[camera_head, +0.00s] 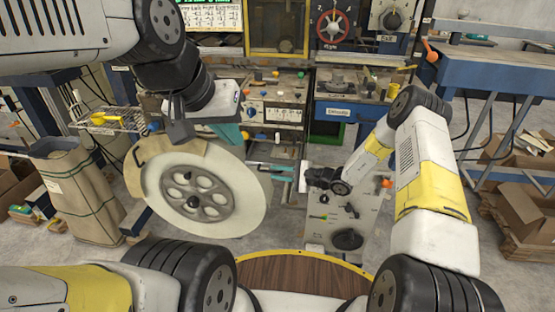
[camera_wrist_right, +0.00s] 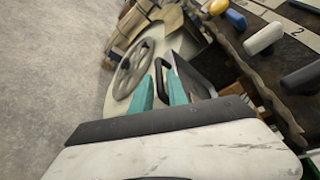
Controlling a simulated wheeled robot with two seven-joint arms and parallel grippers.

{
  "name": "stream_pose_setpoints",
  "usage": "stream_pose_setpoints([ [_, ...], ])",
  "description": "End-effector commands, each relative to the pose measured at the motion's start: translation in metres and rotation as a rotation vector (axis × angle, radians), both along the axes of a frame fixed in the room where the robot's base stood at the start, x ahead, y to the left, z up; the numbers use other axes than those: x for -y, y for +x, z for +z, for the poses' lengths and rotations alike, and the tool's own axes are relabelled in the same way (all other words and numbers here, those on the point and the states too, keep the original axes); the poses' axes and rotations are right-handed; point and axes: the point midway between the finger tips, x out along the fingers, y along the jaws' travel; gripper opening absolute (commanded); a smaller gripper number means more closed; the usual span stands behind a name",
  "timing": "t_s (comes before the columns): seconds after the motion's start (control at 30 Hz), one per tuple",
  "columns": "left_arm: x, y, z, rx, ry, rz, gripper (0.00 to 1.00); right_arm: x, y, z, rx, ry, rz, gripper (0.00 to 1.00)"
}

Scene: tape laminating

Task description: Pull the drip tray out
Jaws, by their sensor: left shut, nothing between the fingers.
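A black handle (camera_wrist_right: 160,68) shows in the right wrist view on the front of a dark box-like part that looks like the drip tray (camera_wrist_right: 190,73). My right gripper (camera_head: 268,171) points left, low at the front of the machine. Its teal fingers (camera_wrist_right: 160,93) are apart, with the handle just beyond and between their tips. I cannot tell whether they touch it. In the head view the tray is hidden behind the large wheel. My left gripper (camera_head: 229,134) is shut and empty, by the upper right of the wheel.
A big pale wheel with a grey spoked hub (camera_head: 192,192) fills the left centre and also shows in the right wrist view (camera_wrist_right: 138,70). The machine's control panel (camera_head: 275,113) stands behind. A brown sack (camera_head: 75,190) is at left, a blue bench (camera_head: 495,70) at right.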

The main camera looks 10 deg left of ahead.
Motion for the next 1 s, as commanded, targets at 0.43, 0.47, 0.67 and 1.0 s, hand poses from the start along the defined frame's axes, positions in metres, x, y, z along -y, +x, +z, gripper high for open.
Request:
stream_pose_setpoints([
  [0.43, 0.000, 0.000, 0.000, 0.000, 0.000, 0.000, 0.00, -0.023, 0.008, -0.006, -0.001, -0.001, -0.001, 0.20],
  [0.47, 0.000, 0.000, 0.000, 0.000, 0.000, 0.000, 0.00, -0.023, 0.008, -0.006, -0.001, -0.001, -0.001, 0.20],
  [0.67, 0.000, 0.000, 0.000, 0.000, 0.000, 0.000, 0.00, -0.023, 0.008, -0.006, -0.001, 0.000, 0.000, 0.00],
  [1.0, 0.000, 0.000, 0.000, 0.000, 0.000, 0.000, 0.00, -0.023, 0.008, -0.006, -0.003, -0.001, 0.001, 0.00],
])
